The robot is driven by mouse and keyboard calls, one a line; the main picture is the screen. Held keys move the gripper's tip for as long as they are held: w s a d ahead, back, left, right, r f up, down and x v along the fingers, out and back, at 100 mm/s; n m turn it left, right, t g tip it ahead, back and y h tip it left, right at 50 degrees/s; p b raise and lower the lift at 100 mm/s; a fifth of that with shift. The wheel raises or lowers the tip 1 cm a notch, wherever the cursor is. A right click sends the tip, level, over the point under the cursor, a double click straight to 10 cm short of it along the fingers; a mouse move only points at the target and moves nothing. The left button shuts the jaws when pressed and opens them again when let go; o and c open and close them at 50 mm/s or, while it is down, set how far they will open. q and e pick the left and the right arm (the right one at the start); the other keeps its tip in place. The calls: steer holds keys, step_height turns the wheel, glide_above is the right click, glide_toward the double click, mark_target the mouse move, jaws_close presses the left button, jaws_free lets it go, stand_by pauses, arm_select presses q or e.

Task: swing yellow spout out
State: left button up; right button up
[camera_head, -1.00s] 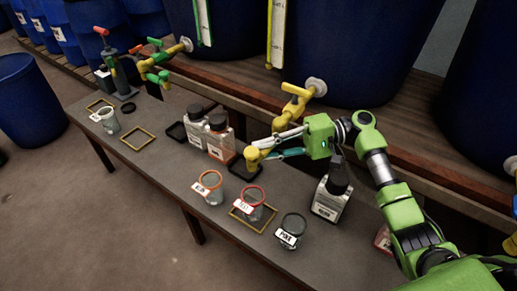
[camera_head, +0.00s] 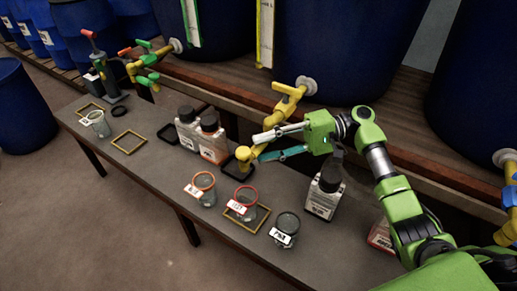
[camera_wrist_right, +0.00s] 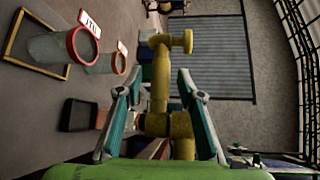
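The yellow spout (camera_head: 258,150) hangs from the yellow tap on the middle blue vat and reaches out over the table. Its round yellow end (camera_head: 243,154) is above the table, near a dark square mat. The yellow tap handle (camera_head: 289,91) is above it. My right gripper (camera_head: 257,147) is open, its two fingers apart on either side of the spout. In the right wrist view the yellow spout (camera_wrist_right: 159,80) stands between the spread fingers. I cannot tell whether a finger touches it. My left gripper is not in view.
Capped bottles (camera_head: 213,142) stand left of the spout, another (camera_head: 323,196) below my right wrist. A green tap (camera_head: 146,78) is at the left. Blue vats line the back.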

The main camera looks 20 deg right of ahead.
steer(key=d+r, duration=0.1)
steer(key=d, duration=0.8)
steer(key=shift+s+d+r, duration=0.15)
steer(key=shift+s+d, duration=0.1)
steer(key=shift+s, duration=0.05)
